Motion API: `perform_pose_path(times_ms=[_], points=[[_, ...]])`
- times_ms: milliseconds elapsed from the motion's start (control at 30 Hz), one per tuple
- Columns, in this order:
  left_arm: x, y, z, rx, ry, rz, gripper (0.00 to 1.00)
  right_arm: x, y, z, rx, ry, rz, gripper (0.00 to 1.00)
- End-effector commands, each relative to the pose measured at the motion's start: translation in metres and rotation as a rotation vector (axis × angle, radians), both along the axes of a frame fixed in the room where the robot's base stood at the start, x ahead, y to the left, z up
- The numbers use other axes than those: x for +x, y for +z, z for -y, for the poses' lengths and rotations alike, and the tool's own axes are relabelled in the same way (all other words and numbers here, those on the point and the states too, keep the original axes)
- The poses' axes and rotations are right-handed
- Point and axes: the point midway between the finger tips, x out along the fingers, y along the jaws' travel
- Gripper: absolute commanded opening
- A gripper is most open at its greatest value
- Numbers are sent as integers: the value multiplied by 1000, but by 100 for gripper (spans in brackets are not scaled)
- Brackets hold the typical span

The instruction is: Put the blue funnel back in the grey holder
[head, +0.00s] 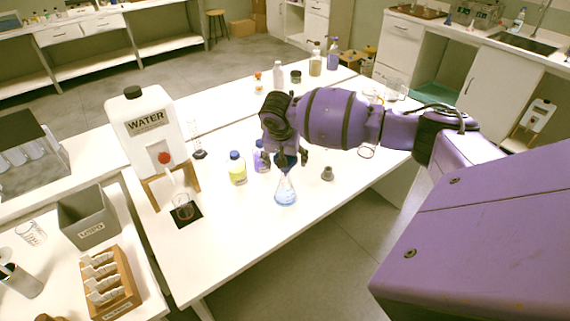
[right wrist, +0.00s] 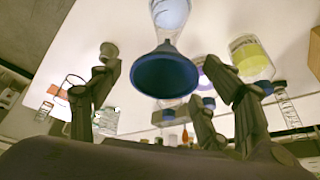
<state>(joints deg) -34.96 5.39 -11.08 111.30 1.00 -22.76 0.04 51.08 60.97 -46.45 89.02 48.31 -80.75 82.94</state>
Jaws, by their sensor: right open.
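The blue funnel (head: 286,163) sits in the neck of a conical flask (head: 286,194) holding blue liquid. In the right wrist view, the funnel's wide dark blue mouth (right wrist: 165,76) faces the camera, with the flask beyond it. My right gripper (head: 291,157) is over the funnel with its fingers apart. In the right wrist view, its fingers (right wrist: 160,72) stand around the funnel with gaps showing. A small grey holder (head: 327,174) stands on the table right of the flask; what seems to be it shows at upper left in the right wrist view (right wrist: 109,52). My left gripper is out of view.
A yellow bottle (head: 237,170) and a purple bottle (head: 262,158) stand left of the flask. A large water container (head: 148,122) stands further left. Glassware (head: 367,151) stands behind and right of the grey holder. The table front is clear.

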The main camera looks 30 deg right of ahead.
Motion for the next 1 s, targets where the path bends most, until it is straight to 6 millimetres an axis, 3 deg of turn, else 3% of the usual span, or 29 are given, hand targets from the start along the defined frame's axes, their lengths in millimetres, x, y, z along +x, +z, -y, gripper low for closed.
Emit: perform_pose_path(times_ms=[100,333,600,1000], points=[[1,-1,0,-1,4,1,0,2,-9,2,0,1,-1,71],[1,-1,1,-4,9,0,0,3,-9,2,0,2,0,69],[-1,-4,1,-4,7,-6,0,2,-9,2,0,2,0,34],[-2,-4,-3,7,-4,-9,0,3,-3,2,0,2,2,34]])
